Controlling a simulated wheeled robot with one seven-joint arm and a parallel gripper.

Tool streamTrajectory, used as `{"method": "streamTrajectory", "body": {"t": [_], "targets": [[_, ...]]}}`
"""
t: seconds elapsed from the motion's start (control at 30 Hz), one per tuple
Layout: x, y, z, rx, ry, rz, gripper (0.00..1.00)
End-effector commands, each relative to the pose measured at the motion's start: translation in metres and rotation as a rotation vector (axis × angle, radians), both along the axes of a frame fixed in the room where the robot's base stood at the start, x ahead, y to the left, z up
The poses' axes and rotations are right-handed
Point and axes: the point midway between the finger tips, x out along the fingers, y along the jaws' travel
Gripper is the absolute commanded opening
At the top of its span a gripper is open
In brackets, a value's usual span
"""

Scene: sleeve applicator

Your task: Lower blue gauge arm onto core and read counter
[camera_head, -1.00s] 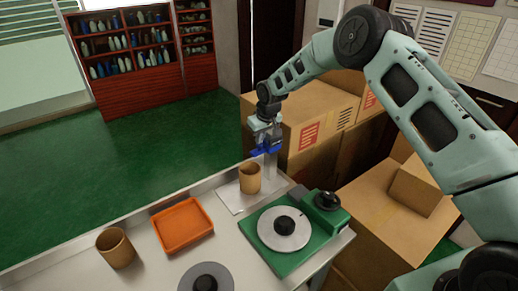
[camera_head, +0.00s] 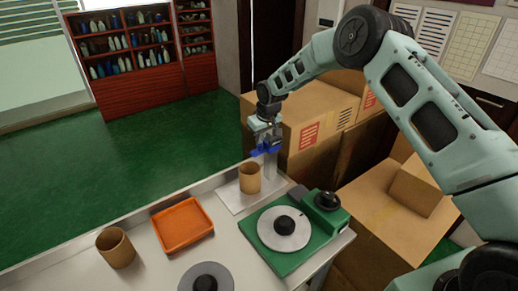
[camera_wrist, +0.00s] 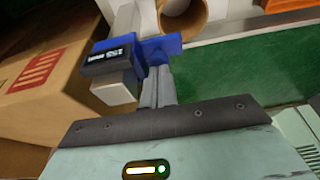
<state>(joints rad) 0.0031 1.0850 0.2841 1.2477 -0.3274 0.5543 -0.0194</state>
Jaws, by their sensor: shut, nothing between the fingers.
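The blue gauge arm (camera_head: 262,150) sits on an upright grey post at the back of the bench, above the core's rim. A brown cardboard core (camera_head: 249,179) stands upright on a white plate below it and slightly left. My gripper (camera_head: 266,137) points down at the blue arm from above. In the wrist view my shut fingers (camera_wrist: 157,88) reach the blue gauge arm (camera_wrist: 130,55) and appear to touch it, with nothing held between them. A dark counter display on it shows white digits, upside down and too small to read surely. The core (camera_wrist: 186,14) shows at the top edge.
An orange tray (camera_head: 182,225), another brown core (camera_head: 115,247) and a grey disc with a dark knob (camera_head: 206,279) are on the bench. A green device with a round plate (camera_head: 284,229) stands front right. Cardboard boxes (camera_head: 325,115) stack close behind the post.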

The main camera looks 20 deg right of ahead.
Motion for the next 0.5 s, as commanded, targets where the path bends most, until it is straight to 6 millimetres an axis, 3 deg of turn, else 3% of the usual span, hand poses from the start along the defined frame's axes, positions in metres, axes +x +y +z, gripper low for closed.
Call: {"method": "streamTrajectory", "body": {"t": [0.5], "targets": [[0.000, 0.000, -0.012, 0.000, 0.001, 0.000, 0.00]]}}
